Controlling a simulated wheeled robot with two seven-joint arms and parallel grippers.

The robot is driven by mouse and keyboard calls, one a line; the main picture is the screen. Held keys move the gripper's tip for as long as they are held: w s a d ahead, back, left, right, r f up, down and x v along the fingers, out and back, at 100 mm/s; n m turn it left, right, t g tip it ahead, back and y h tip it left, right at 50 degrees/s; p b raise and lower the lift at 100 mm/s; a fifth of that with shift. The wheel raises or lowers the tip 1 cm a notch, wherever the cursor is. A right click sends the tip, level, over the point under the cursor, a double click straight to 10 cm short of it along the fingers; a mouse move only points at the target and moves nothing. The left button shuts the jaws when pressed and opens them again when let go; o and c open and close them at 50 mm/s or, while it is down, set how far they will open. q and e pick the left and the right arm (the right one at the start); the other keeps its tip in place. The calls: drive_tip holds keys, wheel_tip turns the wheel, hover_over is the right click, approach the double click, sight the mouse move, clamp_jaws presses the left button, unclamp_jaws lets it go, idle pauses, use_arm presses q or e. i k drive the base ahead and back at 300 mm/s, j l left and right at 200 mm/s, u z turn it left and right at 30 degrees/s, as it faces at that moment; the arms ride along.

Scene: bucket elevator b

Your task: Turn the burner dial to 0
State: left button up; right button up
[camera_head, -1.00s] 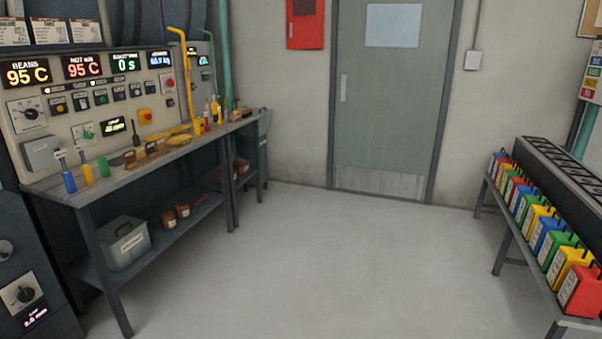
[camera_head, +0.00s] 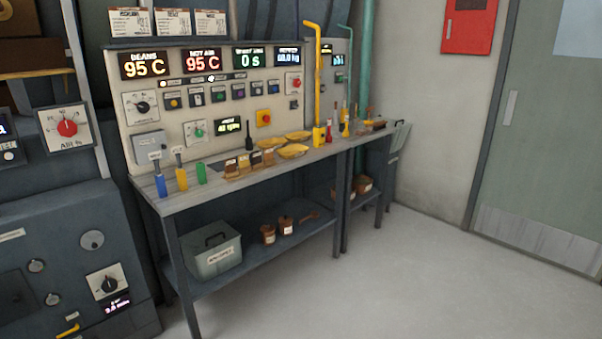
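Several dials show, and most labels are too small to read, so I cannot tell for certain which is the burner dial. A black-knobbed dial (camera_head: 141,105) on a white plate is at the upper left of the control panel (camera_head: 283,82); its label is illegible. A green-knobbed dial (camera_head: 197,131) is lower on the same panel. A red-knobbed dial (camera_head: 67,127) at the far left seems to read AIR. Another black-knobbed dial (camera_head: 108,285) is on the dark machine at lower left. Neither of my grippers is in view.
A grey workbench (camera_head: 225,188) stands before the panel, with coloured tools, yellow dishes and bottles on it. A grey box (camera_head: 211,256) is on its lower shelf. The dark machine (camera_head: 60,235) is to its left. The floor (camera_head: 400,285) in front and right is clear.

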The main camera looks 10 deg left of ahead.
sight(142, 107)
drive_tip(key=i+j+u, duration=0.15)
drive_tip(key=i+u, duration=0.15)
drive_tip(key=u, duration=0.15)
drive_tip(key=i+j+u, duration=0.1)
drive_tip(key=i+u, duration=0.5)
drive_tip(key=u, duration=0.25)
drive_tip(key=i, duration=0.15)
drive_tip(key=u, duration=0.05)
